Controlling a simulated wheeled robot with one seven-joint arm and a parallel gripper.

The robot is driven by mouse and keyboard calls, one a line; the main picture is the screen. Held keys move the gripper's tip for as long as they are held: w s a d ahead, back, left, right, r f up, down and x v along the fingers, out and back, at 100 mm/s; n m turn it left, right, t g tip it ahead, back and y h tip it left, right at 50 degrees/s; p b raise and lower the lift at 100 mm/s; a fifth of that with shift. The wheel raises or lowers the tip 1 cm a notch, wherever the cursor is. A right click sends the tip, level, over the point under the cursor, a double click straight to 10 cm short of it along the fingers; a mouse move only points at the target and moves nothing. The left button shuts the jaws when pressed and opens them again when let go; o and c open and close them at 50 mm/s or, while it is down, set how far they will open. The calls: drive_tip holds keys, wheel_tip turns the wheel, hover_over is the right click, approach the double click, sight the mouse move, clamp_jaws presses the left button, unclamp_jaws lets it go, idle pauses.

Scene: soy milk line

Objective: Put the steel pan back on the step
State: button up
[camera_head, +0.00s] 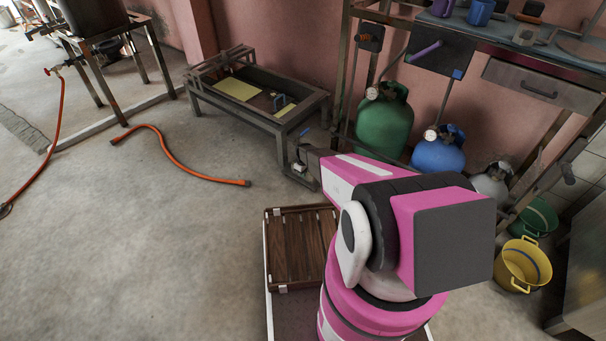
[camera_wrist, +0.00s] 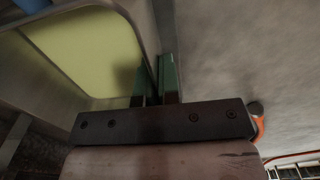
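My gripper (camera_wrist: 157,90) is in the lower middle of the wrist view. Its two dark green fingers are close together, with a narrow grey steel edge running between them. I cannot tell whether they clamp it. Left of the fingers, a curved steel rim (camera_wrist: 136,28) borders a pale yellow surface (camera_wrist: 90,50). I cannot tell whether this rim belongs to the steel pan. In the head view my arm reaches to the front right corner of a low steel bench (camera_head: 250,118), and it largely hides the fingertips. No separate pan or step is clear to me.
Green (camera_head: 384,125) and blue (camera_head: 438,156) gas cylinders stand right of the bench. A yellow bucket (camera_head: 522,266) is at the right. An orange hose (camera_head: 190,172) lies on the floor at left; its end shows in the wrist view (camera_wrist: 259,128). The left floor is mostly clear.

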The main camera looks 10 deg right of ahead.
drive_tip(key=o, duration=0.4)
drive_tip(key=shift+c, duration=0.2)
drive_tip(key=shift+r, duration=0.1)
wheel_tip(320, 180, up, 11)
drive_tip(key=shift+r, duration=0.15)
drive_tip(key=s+d+r+m, duration=0.2)
drive_tip(key=s+r+m, duration=0.2)
drive_tip(key=s+r, duration=1.2)
drive_tip(key=s+d+r+m, duration=0.2)
drive_tip(key=s+r+m, duration=0.3)
drive_tip(key=s+r, duration=1.1)
wheel_tip(320, 180, up, 5)
drive_tip(key=shift+d+f, duration=0.15)
drive_tip(key=shift+d, duration=0.15)
